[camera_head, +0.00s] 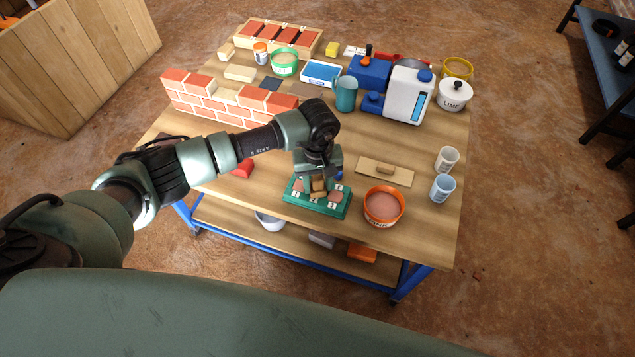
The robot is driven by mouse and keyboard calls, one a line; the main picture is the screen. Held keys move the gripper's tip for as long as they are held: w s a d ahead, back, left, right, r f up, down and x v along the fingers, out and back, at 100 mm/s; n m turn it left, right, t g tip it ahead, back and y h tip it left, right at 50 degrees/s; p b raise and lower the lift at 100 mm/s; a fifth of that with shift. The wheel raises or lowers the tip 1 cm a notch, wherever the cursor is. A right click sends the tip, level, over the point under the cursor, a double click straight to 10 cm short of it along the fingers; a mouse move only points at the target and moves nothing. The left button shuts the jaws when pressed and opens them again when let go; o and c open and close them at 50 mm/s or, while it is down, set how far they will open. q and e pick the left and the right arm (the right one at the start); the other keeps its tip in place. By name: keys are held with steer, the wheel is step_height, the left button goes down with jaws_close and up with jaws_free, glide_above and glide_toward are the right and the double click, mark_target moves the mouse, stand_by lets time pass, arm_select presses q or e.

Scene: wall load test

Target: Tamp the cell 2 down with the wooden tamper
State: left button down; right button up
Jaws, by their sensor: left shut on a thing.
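A green mould tray (327,210) with several cells lies near the front edge of the table. Pinkish material (335,196) shows in some of its cells, beside small white number labels too small to read. My left gripper (319,176) points down over the middle of the tray. It is shut on the wooden tamper (318,187), a small brown block at or just above the tray's middle. I cannot tell whether the tamper touches the material, and it hides the cell below it. My right gripper is not in view.
An orange bowl (384,219) of pink material stands right of the tray. Behind it lies a wooden float (385,170); two cups (443,188) stand at the right. A small brick wall (215,105), white canister (408,96) and lime pot (454,94) stand farther back.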

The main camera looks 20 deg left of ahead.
arm_select(q)
steer(key=shift+s, duration=0.1)
stand_by(0.4)
steer(key=shift+r+p, duration=1.95)
steer(key=shift+r, duration=1.55)
